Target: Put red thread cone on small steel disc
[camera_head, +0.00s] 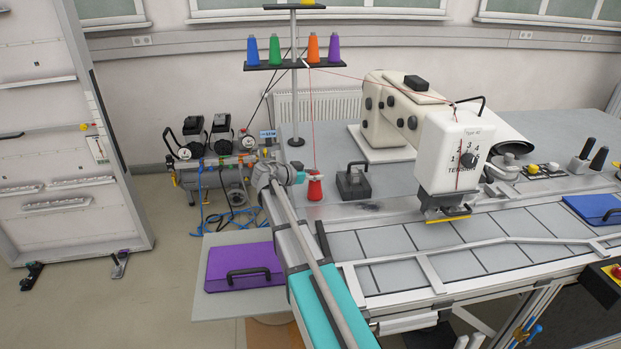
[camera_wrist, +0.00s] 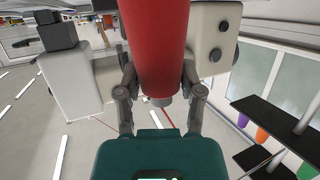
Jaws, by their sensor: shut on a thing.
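The red thread cone (camera_head: 315,188) is upright at the left part of the grey table in the head view. It fills the top middle of the wrist view (camera_wrist: 157,40). My gripper (camera_head: 306,177) reaches it from the left and is shut on it, one finger on each side in the wrist view (camera_wrist: 157,78). I cannot tell whether the cone's base touches the table. A thin red thread runs from the cone up to the stand. I cannot make out the small steel disc in either view.
A black iron-like block (camera_head: 353,182) stands just right of the cone. Behind is a thread stand (camera_head: 295,90) with blue, green, orange and purple cones. A cream sewing machine (camera_head: 455,150) stands to the right. A purple case (camera_head: 243,268) lies on a lower shelf at the left.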

